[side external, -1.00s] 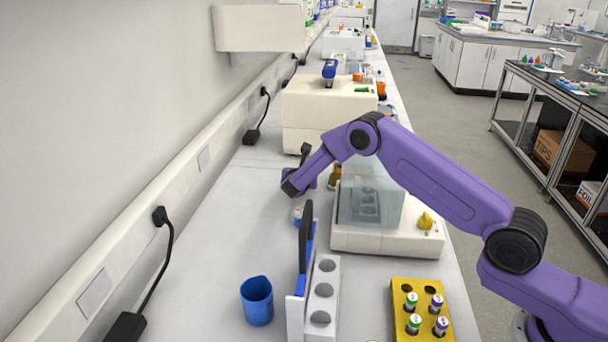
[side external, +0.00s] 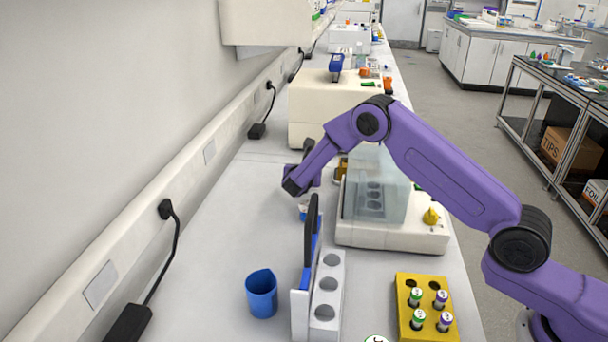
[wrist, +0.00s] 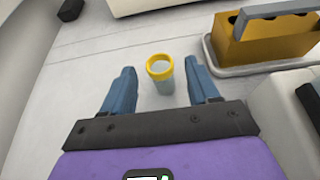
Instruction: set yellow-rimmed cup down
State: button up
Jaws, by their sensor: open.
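The yellow-rimmed cup (wrist: 163,84) is clear-walled with a thick yellow rim. In the wrist view it stands upright on the pale bench, between the two blue fingers of my gripper (wrist: 160,68). The fingers are spread wide, with a visible gap on each side of the cup, so my gripper is open and not holding it. In the side view my gripper (side external: 304,209) is low over the bench, left of the clear-lidded instrument. Its fingers are largely hidden there behind the dark upright handle, and I cannot make out the cup in that view.
A yellow caddy with a grey handle (wrist: 262,40) sits on a tray to the cup's right. Nearer the side camera are a blue beaker (side external: 262,295), a white rack (side external: 328,297) and a yellow tube block (side external: 408,325). The clear-lidded instrument (side external: 390,235) stands right. Bench left of my gripper is clear.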

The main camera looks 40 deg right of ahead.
jog(key=v, duration=0.7)
jog(key=shift+s+f, duration=0.1)
jog(key=shift+s+a+r+m+g, duration=0.1)
jog(key=shift+s+r+m+g, duration=0.25)
jog(key=shift+m, duration=0.25)
jog(key=s+a+r+m+g+y, duration=0.2)
jog(key=s+a+r+m+y, duration=0.15)
jog(key=s, duration=0.55)
jog(key=s+a+r+m+g+y, duration=0.2)
jog(key=s+r+m+y, duration=0.15)
jog(key=s, duration=0.45)
jog(key=s+d+m+g+y, duration=0.1)
jog(key=s+d+m+g, duration=0.1)
jog(key=s, duration=1.2)
jog(key=s+d+m+g+y, duration=0.1)
jog(key=s+d+m, duration=0.3)
jog(key=s, duration=1.1)
jog(key=shift+s+d+r+g+y, duration=0.25)
jog(key=shift+s+d+g+y, duration=0.15)
jog(key=shift+d+g, duration=0.3)
